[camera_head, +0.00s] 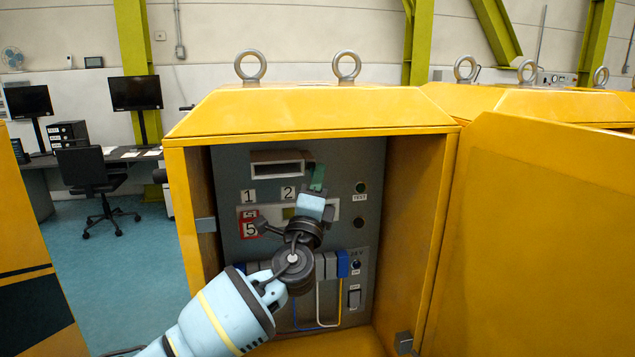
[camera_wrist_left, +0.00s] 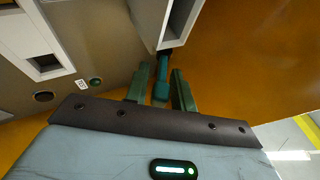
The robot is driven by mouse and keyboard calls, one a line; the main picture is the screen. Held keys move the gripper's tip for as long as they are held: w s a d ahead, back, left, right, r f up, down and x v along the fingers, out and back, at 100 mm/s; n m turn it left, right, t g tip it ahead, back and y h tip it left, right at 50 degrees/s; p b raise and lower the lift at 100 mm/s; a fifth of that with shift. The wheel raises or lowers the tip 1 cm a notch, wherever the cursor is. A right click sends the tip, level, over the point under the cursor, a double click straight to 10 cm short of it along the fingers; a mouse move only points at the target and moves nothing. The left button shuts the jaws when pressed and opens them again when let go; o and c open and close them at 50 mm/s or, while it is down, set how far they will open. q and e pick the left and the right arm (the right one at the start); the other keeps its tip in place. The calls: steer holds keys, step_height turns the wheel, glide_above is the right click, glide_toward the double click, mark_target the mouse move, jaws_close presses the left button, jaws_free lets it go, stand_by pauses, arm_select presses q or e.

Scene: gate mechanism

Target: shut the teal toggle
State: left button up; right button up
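The teal toggle (camera_wrist_left: 161,76) shows in the left wrist view as a short upright bar beside a pale housing (camera_wrist_left: 178,22). My left gripper (camera_wrist_left: 161,92) has its two dark green fingers apart, one on each side of the toggle, with narrow gaps visible. In the head view my left gripper (camera_head: 317,180) is at the upper middle of the grey panel inside the yellow cabinet, and I cannot make out the toggle there behind it. My right gripper is not in view.
The yellow cabinet (camera_head: 310,110) frames the grey panel (camera_head: 228,170) with side walls close on both sides. A large yellow surface (camera_head: 540,240) stands at the right.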

arm_select(q)
jaws_close()
steer(key=shift+s, duration=0.1)
steer(key=shift+s+d+r+n+g+y, duration=0.1)
steer(key=shift+r+n+g+y, duration=0.2)
steer(key=shift+n+g, duration=0.3)
steer(key=shift+s+r+n+g+y, duration=0.1)
steer(key=shift+r+n+g+y, duration=0.2)
steer(key=shift+g, duration=0.4)
steer(key=shift+r+n+g+y, duration=0.15)
steer(key=shift+r+n+g, duration=0.25)
steer(key=shift+g, duration=0.45)
steer(key=shift+r+n+g+y, duration=0.2)
steer(key=shift+n+g, duration=0.3)
steer(key=shift+g, duration=0.35)
steer(key=shift+o, duration=1.6)
jaws_free()
